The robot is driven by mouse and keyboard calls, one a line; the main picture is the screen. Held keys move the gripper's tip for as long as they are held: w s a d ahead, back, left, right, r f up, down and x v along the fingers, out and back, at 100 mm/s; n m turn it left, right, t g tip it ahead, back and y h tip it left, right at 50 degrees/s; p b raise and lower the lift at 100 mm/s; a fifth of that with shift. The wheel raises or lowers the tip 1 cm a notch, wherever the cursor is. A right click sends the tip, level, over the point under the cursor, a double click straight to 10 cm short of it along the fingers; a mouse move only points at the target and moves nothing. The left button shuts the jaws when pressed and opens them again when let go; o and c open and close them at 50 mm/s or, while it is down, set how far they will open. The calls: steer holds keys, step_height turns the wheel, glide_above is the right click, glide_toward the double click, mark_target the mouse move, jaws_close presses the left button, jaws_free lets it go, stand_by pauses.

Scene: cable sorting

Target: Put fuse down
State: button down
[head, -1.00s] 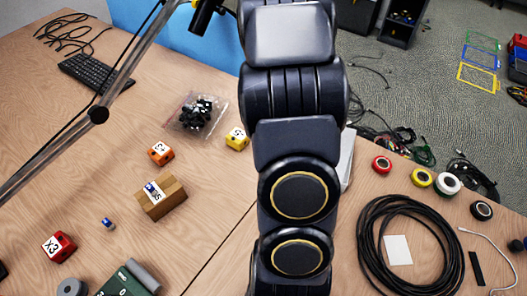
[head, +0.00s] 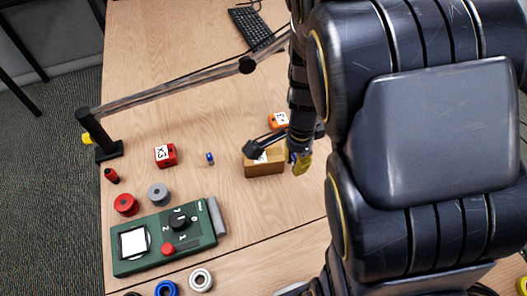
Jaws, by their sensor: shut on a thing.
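My gripper (head: 297,160) is at the lower end of my dark arm in the head view, just right of the small cardboard box (head: 266,171). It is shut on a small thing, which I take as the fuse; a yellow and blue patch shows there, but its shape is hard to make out. A dark part with a rounded end reaches from the wrist over the box's top. The contact between the gripper and the box cannot be told. A small blue and white piece (head: 210,158) lies on the wooden table left of the box.
A red X3 cube (head: 165,156) and an orange cube (head: 279,120) stand near the box. A green device (head: 165,236), tape rolls and a lamp base (head: 101,143) are at the left. A keyboard (head: 250,28) lies at the back. The table between is bare.

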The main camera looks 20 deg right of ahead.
steer(key=a, duration=0.3)
glide_above(267, 147)
steer(key=s, duration=0.2)
steer(key=f, duration=0.8)
steer(key=shift+a, duration=0.35)
steer(key=shift+w+d+f, duration=0.1)
steer(key=shift+w+f, duration=0.25)
steer(key=shift+f, duration=1.75)
steer(key=shift+f, duration=0.15)
steer(key=c, duration=1.1)
jaws_free()
